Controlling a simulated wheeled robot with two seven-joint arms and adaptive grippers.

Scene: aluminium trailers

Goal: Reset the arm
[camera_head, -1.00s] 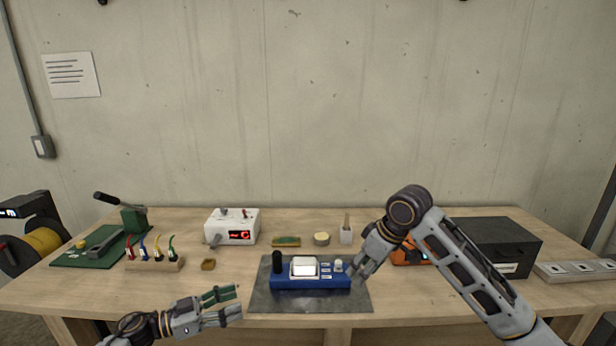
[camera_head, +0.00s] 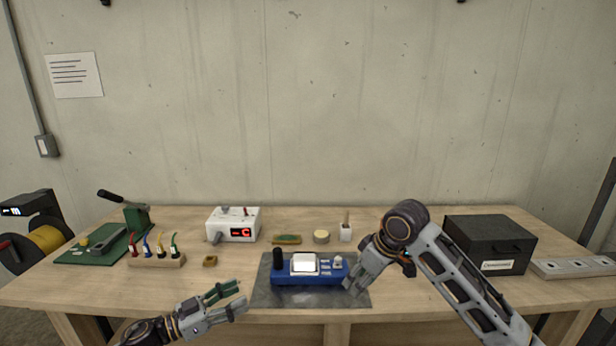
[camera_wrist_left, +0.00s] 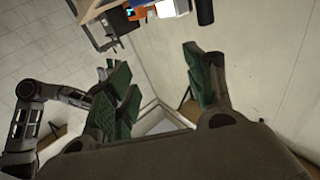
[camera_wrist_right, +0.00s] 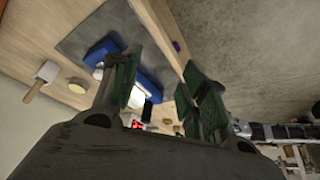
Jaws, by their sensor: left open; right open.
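My right gripper (camera_head: 354,284) is open and reaches in from the right, with its fingers beside the right end of a blue device (camera_head: 290,280). I cannot tell whether they touch it. The device has a lit screen, a black knob on its left and a white knob on its right, and sits on a grey mat (camera_head: 262,298). In the right wrist view, the right gripper's green-padded fingers (camera_wrist_right: 163,85) are apart, with the device (camera_wrist_right: 153,86) partly behind them. My left gripper (camera_head: 232,297) is open and empty near the table's front edge; its fingers (camera_wrist_left: 160,85) are apart.
A white box with a red display (camera_head: 233,226), a wooden cable rack (camera_head: 157,261) and a green lever tool (camera_head: 136,217) stand on the left. A black box (camera_head: 489,244) and a grey socket strip (camera_head: 574,268) are on the right. Small items stand behind the mat.

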